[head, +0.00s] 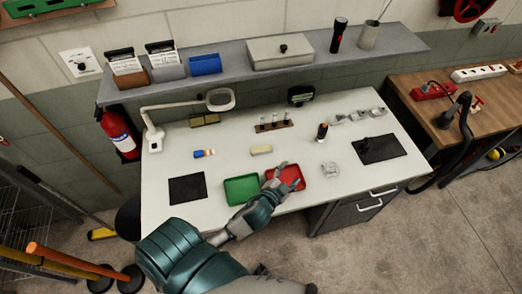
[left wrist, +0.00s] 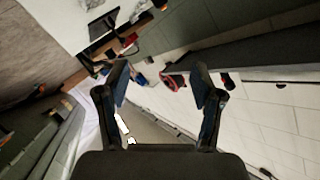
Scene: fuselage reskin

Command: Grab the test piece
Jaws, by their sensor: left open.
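No object is clearly marked as the test piece, and I cannot tell which one it is. A small pale yellow block (head: 261,150) lies on the white bench (head: 225,138), behind the trays. A small clear object (head: 330,170) lies to the right of the red tray (head: 297,172). My left gripper (head: 286,175) is over the red tray, its fingers apart and nothing seen between them. In the left wrist view the left gripper (left wrist: 161,85) is open and empty. My right gripper is not in view.
A green tray (head: 242,190) stands left of the red one. Dark mats (head: 187,188) and (head: 381,148), a magnifier lamp (head: 219,99), a rack of small tubes (head: 273,124) and an upright dark tool (head: 322,131) are on the bench. A shelf (head: 225,84) runs behind.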

